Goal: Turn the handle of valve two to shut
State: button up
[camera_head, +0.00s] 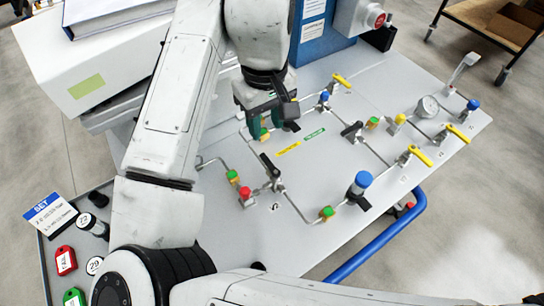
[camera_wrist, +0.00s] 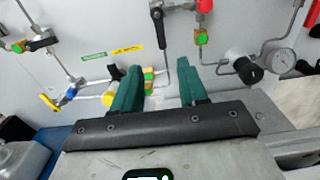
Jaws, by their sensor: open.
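Several lever valves sit on the grey panel (camera_head: 330,190); I cannot read which is valve two. One black-handled valve (camera_head: 270,165) is just below my gripper in the head view; its black handle (camera_wrist: 157,13) points up the picture in the wrist view. Another black handle (camera_head: 352,130) is further right. Yellow handles (camera_head: 341,80), (camera_head: 420,156) and (camera_head: 458,133) show beyond. My gripper (camera_wrist: 160,88) is open, its teal fingers apart near a green-and-yellow fitting (camera_wrist: 149,78) and pipe. In the head view my gripper (camera_head: 270,120) partly hides that area.
A red knob (camera_head: 245,193), a blue-capped knob (camera_head: 361,182) and thin pipes stand up from the panel. A gauge (camera_wrist: 279,61) and black knob (camera_wrist: 244,66) are right of my fingers. A blue rail (camera_head: 375,240) runs along the panel edge. A blue box (camera_head: 318,30) stands behind.

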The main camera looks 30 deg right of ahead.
aim_at(267, 160)
notch_tip(267, 160, down, 11)
jog(key=shift+s+a, duration=0.1)
jog(key=shift+s, duration=0.05)
dwell(0.4)
grip_shut()
dwell(0.3)
